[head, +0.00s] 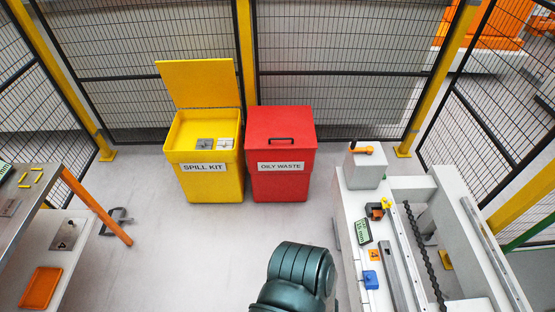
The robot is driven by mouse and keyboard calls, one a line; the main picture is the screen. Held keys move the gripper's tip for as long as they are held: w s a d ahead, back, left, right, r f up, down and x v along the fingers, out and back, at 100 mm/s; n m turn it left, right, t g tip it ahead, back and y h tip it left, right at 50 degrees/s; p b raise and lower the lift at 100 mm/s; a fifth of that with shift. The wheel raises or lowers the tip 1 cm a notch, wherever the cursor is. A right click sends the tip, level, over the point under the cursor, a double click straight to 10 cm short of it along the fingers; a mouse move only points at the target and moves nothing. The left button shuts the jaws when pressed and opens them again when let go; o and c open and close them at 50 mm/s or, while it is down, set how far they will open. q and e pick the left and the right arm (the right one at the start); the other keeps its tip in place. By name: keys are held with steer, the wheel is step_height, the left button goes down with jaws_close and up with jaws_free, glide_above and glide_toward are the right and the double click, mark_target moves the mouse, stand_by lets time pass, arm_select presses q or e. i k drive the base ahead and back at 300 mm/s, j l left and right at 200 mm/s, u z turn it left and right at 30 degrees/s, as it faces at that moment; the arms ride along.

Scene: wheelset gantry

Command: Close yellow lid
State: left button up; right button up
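The yellow lid (197,82) stands raised at the back of the yellow spill kit bin (212,184). It leans up and slightly back, and the bin is open. Inside the bin's top, two grey and white items (215,144) lie in a shallow space. A white label on its front reads SPILL KIT. A dark green rounded part of my own body shows at the bottom centre, well in front of the bins. No gripper fingers show in the head view.
A red oily waste bin (281,189) with a shut lid stands close to the right of the yellow bin. A mesh fence (330,100) runs behind both. A workbench (17,215) is at left, a white machine bed (350,212) at right. The floor before the bins is clear.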

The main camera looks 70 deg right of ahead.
mark_target(200, 82)
steer(key=z, duration=1.7)
steer(key=i+j, duration=0.15)
steer(key=i+z, duration=0.05)
steer(key=i, duration=0.05)
